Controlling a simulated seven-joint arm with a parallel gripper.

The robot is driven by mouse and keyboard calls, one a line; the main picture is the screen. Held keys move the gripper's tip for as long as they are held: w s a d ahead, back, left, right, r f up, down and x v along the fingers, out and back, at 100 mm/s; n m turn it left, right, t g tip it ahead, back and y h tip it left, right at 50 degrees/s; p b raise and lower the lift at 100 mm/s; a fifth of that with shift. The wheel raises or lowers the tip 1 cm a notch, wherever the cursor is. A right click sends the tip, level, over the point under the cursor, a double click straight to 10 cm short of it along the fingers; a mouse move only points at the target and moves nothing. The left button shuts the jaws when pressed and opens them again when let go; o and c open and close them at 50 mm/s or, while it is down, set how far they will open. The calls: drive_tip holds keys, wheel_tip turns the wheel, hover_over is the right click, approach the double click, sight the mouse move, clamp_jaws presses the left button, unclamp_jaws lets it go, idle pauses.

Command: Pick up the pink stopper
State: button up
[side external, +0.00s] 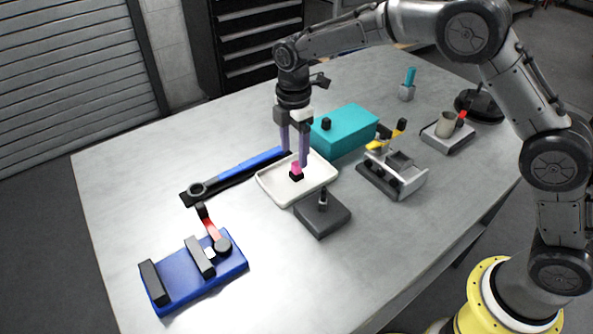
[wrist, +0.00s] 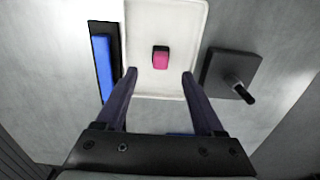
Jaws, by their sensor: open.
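The pink stopper (side external: 296,166) has a black part and sits in a white tray (side external: 266,188) in the middle of the table. In the wrist view the stopper (wrist: 161,60) lies inside the tray (wrist: 139,18), ahead of my fingertips and about midway between them. My gripper (side external: 295,159) points down over the tray with its purple fingers apart. In the wrist view my gripper (wrist: 159,73) is open with nothing between the fingers. The side view does not show clearly how high the fingertips are above the tray floor.
A dark block with an upright peg (side external: 322,217) stands just in front of the tray. A teal box (side external: 345,133) is close behind it. A blue-handled wrench (side external: 235,172) lies to the left. A blue fixture (side external: 195,275) stands front left. A grey-and-yellow clamp device (side external: 395,175) is to the right.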

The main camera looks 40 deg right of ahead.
sight(297, 163)
drive_tip(key=shift+d+f, duration=0.2)
drive_tip(key=shift+f, duration=1.3)
drive_tip(key=shift+d+f, duration=0.15)
drive_tip(key=shift+f, duration=1.35)
clamp_jaws()
